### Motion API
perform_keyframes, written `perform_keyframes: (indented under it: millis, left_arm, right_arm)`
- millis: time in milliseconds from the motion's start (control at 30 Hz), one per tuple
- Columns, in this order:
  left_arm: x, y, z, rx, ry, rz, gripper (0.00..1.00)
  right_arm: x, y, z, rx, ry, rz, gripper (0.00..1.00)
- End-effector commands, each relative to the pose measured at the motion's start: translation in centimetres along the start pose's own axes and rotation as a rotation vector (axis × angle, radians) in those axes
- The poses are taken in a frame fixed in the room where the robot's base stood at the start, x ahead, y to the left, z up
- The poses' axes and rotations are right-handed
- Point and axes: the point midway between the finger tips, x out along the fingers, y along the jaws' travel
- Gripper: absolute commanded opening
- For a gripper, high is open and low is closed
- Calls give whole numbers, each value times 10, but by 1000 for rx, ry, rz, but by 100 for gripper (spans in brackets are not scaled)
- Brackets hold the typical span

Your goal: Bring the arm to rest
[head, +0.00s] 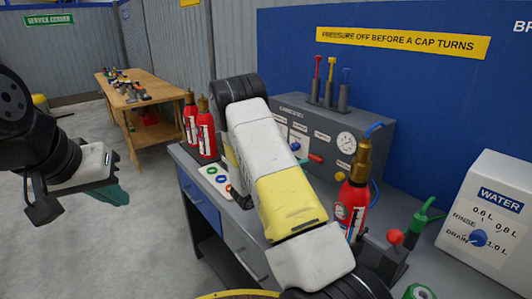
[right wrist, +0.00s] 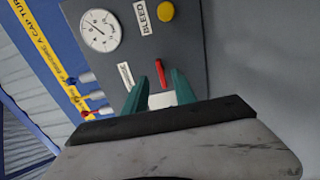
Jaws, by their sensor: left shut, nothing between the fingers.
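My left gripper (head: 118,196) hangs in the air at the left of the head view, over the floor. Its teal fingers are shut and hold nothing. My right arm (head: 285,200) crosses the middle of the head view above the workbench, and its gripper is hidden there. In the right wrist view, my right gripper (right wrist: 160,92) shows two teal fingers spread apart in front of the grey test panel (right wrist: 205,50). A red lever (right wrist: 160,73) shows between the fingertips; whether they touch it I cannot tell.
Two red extinguishers (head: 207,130) stand behind my right arm, and another (head: 353,198) stands right of it. The grey panel box (head: 375,150), a water box (head: 490,215) and a red-knobbed fixture (head: 388,250) crowd the bench. Floor near my left gripper (head: 110,245) is clear.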

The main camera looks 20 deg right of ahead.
Motion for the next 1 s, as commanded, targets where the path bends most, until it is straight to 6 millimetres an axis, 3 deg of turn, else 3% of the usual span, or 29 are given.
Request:
perform_keyframes:
  millis: [133, 233, 467, 700, 1000]
  left_arm:
    - [0, 0, 0, 0, 0, 0, 0]
    - [0, 0, 0, 0, 0, 0, 0]
    - [0, 0, 0, 0, 0, 0, 0]
    - [0, 0, 0, 0, 0, 0, 0]
    - [0, 0, 0, 0, 0, 0, 0]
  right_arm:
    - [1, 5, 5, 3, -20, -12, 33]
    - [2, 18, 20, 12, -83, -55, 33]
    - [-12, 58, 84, 52, -304, -284, 33]
    - [-55, 84, 140, 123, -435, -599, 33]
    - [-132, 112, 180, 259, -418, -1004, 33]
